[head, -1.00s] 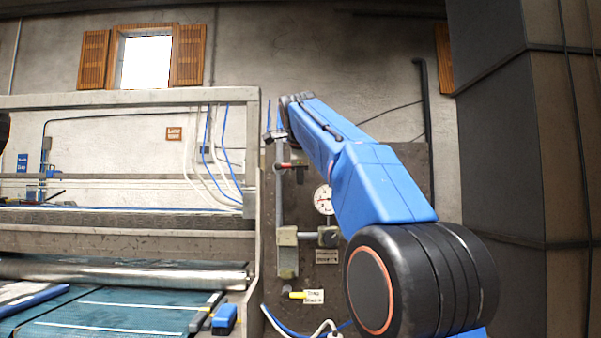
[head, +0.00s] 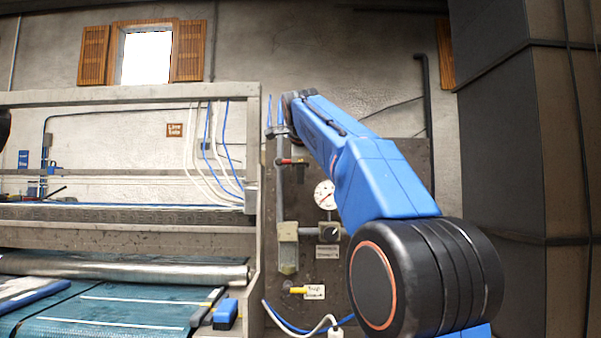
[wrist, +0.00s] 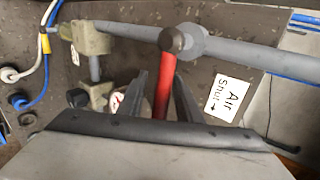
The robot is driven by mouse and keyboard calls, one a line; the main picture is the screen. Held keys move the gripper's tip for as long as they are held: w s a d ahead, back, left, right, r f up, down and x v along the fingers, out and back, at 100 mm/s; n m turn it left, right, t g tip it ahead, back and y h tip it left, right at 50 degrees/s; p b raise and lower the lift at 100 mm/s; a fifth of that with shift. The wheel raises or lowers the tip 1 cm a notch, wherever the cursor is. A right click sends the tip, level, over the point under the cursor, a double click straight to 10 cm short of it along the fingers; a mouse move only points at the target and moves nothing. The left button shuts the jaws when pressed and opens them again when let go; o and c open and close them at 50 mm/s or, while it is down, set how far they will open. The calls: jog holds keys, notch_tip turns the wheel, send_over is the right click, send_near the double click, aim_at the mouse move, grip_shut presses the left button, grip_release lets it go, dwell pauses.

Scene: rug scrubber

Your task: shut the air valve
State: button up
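The air valve has a red handle (head: 290,161) on a grey vertical pipe (head: 280,195) on the wall panel. In the wrist view the red handle (wrist: 163,88) runs from a round dark pivot (wrist: 172,40) and stands crosswise to the pipe. My gripper (wrist: 160,78) is open, with one dark finger on each side of the handle. The right finger looks closer to it; I cannot tell whether either touches. A white label reading "Air Shut" with an arrow (wrist: 228,97) is right of the handle.
The rug machine's frame (head: 252,165) stands close on the left.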

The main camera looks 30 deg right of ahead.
jog(key=v, duration=1.7)
jog(key=shift+a, duration=0.2)
jog(key=shift+s, duration=0.2)
jog(key=v, duration=0.9)
jog(key=shift+w+a, duration=0.1)
jog(key=s+a+f+n+g+y, duration=0.1)
jog(key=a+f+n+y, duration=0.15)
jog(key=f+n, duration=0.85)
jog(key=s+a+f+n+g+y, duration=0.1)
jog(key=s+a+f+n, duration=0.2)
jog(key=f, duration=1.6)
jog(key=s+a+f+n+g, duration=0.1)
jog(key=s+f, duration=0.4)
jog(key=f, duration=0.8)
jog(key=s+a+f+n+y, duration=0.1)
jog(key=s+a+f+n, duration=0.2)
jog(key=f, duration=1.1)
jog(key=s+a+f+n+g+y, duration=0.1)
jog(key=s+f+n, duration=0.5)
jog(key=f, duration=0.7)
jog(key=shift+s+a+f+n+g, duration=0.3)
jog(key=shift+s+a+f+n, duration=0.1)
jog(key=shift+s+a, duration=0.4)
